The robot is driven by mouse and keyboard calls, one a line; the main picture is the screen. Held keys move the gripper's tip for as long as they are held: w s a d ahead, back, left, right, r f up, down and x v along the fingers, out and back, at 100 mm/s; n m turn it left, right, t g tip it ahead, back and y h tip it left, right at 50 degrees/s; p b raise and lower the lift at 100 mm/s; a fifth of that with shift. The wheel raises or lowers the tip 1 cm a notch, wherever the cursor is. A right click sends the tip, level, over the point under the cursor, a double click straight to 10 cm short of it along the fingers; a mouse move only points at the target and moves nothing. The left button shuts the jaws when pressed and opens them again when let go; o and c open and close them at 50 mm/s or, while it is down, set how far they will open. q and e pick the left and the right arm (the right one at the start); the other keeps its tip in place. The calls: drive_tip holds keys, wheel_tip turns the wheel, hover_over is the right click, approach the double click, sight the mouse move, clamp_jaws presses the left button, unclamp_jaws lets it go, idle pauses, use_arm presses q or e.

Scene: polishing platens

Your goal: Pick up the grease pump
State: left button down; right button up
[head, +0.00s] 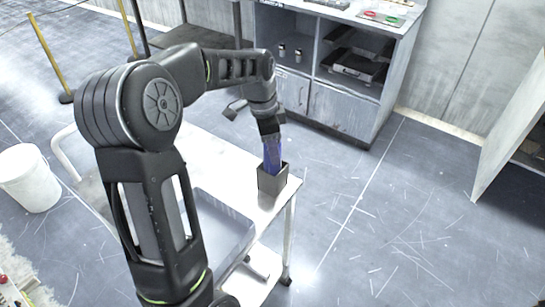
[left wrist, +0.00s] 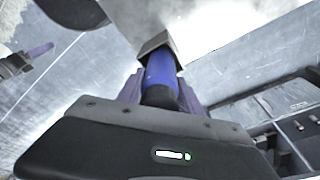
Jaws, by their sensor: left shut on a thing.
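The grease pump is a blue cylinder with a dark end; it shows in the left wrist view (left wrist: 161,73). Its far end is inside a grey square holder (head: 272,181), which stands near the right end of the white table; the holder also shows in the left wrist view (left wrist: 158,43). My left gripper (head: 272,153) points down from above, its purple fingers shut on the pump from both sides. How deep the pump sits is hidden by the holder's walls. At the left of the left wrist view is my right gripper (left wrist: 38,52), with a purple finger; its opening is unclear.
The white table (head: 225,160) carries a large grey tray (head: 222,225) left of the holder. A grey cabinet (head: 343,110) with shelves stands behind. A white bin (head: 29,180) and yellow posts (head: 50,55) are at the left. The floor right of the table is clear.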

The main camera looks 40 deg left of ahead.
use_arm(q)
drive_tip(key=shift+r, duration=0.1)
idle(0.3)
wheel_tip(320, 180, up, 10)
drive_tip(key=shift+f+b, duration=0.1)
drive_tip(key=shift+b, duration=0.4)
idle(0.5)
